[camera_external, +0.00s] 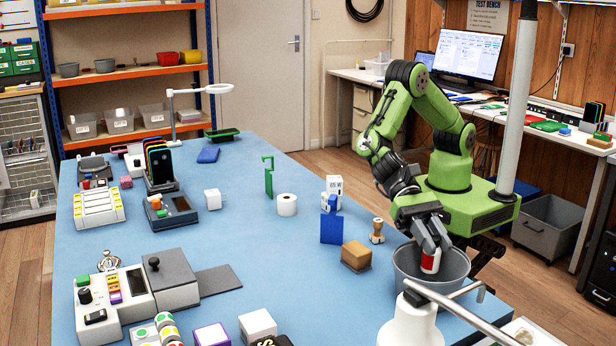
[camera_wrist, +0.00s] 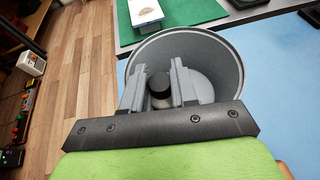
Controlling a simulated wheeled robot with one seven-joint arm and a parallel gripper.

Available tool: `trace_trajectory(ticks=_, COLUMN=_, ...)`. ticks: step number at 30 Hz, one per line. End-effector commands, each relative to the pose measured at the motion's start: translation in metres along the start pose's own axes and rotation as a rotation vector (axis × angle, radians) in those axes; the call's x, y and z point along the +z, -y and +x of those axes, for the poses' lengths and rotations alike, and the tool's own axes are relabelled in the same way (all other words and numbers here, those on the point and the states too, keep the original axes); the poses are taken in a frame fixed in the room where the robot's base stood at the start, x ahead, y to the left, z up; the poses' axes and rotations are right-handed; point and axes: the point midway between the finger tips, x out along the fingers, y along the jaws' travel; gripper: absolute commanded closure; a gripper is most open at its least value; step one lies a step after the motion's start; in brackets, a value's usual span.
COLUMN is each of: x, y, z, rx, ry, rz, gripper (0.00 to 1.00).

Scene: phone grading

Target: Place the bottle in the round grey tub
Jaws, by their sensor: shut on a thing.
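The round grey tub (camera_external: 454,286) stands at the right edge of the blue table, and it fills the upper middle of the wrist view (camera_wrist: 233,69). The bottle (camera_external: 430,262) is red and white and shows between the fingers of my gripper (camera_external: 431,247). In the wrist view, the bottle's dark top (camera_wrist: 160,84) sits between the two grey fingers of my gripper (camera_wrist: 160,88). My gripper is shut on the bottle and points down into the tub's mouth. The bottle's lower end is at or below the tub's rim. I cannot tell whether it touches the tub's floor.
A tan block (camera_external: 356,256) and a wooden stamp (camera_external: 377,231) stand left of the tub. A white post with a metal bar (camera_external: 445,298) is in front of it. A green mat (camera_wrist: 172,16) lies beyond the tub in the wrist view. The table's middle has free room.

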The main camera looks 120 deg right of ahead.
Motion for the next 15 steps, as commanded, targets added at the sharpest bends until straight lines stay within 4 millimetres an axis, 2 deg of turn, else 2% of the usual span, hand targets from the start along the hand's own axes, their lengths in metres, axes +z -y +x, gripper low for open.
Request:
trace_trajectory(ticks=4, x=-0.0037, y=0.0, z=0.0014, rx=0.0, ry=0.0, rz=0.0, gripper=1.0)
trace_trajectory(ticks=5, x=-0.0036, y=-0.0001, z=0.0014, rx=0.0, ry=0.0, rz=0.0, gripper=0.69)
trace_trajectory(ticks=9, x=-0.0034, y=-0.0001, z=0.0014, rx=0.0, ry=0.0, rz=0.0, gripper=0.48)
trace_trajectory(ticks=15, x=-0.0033, y=-0.0002, z=0.0014, rx=0.0, ry=0.0, rz=0.0, gripper=0.47)
